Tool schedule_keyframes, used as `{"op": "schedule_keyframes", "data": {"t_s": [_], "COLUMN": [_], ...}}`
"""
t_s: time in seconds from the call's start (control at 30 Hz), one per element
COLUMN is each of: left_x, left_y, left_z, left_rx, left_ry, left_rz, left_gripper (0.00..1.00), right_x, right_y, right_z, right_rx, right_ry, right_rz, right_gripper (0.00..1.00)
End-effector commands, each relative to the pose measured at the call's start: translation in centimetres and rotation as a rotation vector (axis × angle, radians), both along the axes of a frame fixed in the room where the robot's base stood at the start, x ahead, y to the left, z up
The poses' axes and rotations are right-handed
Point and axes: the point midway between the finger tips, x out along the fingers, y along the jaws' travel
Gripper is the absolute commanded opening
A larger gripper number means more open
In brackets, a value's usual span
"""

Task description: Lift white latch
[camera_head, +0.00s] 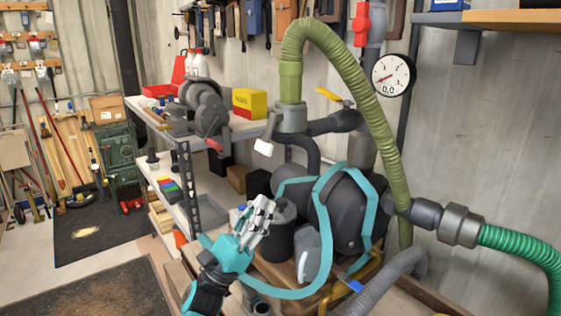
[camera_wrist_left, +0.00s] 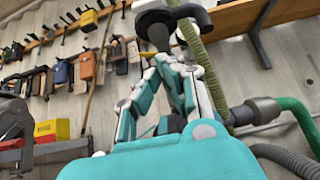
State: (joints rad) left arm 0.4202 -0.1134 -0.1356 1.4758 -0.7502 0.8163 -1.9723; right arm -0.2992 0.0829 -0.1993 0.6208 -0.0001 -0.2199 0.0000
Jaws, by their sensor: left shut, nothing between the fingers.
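A small white latch (camera_head: 264,147) hangs tilted on the side of the grey pipe fitting (camera_head: 291,118) under the olive hose. My left gripper (camera_head: 266,205), teal and white, is below the latch and apart from it, in front of the dark pump. Its fingers are shut with nothing between them; they also show in the left wrist view (camera_wrist_left: 166,66), pointing up toward the hose and pipe. I cannot make out the latch in the left wrist view. My right gripper is in neither view.
A black pump with teal straps (camera_head: 347,212) stands close to the right of my left gripper. The olive hose (camera_head: 358,88) arches above it. A workbench with a yellow box (camera_head: 250,103) is behind. A pressure gauge (camera_head: 393,75) hangs on the wall. Open floor lies at the left.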

Motion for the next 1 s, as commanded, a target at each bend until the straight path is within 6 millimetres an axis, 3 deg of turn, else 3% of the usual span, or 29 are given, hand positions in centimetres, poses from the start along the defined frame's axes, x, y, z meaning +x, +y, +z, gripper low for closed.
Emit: {"op": "schedule_keyframes", "data": {"t_s": [0.47,0.67,1.0], "left_x": [0.3,1.3,4.1], "left_y": [-0.4,-1.8,-5.6], "left_z": [0.7,2.9,8.5], "left_rx": [-0.002,-0.003,-0.002], "left_ry": [0.002,0.002,0.003], "left_rz": [0.000,-0.002,-0.002], "left_gripper": [0.00,0.00,0.00], "right_x": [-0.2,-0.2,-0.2], "right_y": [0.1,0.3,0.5], "right_z": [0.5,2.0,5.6], "right_rx": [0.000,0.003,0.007], "right_ry": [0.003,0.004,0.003], "right_rz": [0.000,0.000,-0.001], "right_gripper": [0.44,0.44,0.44]}}
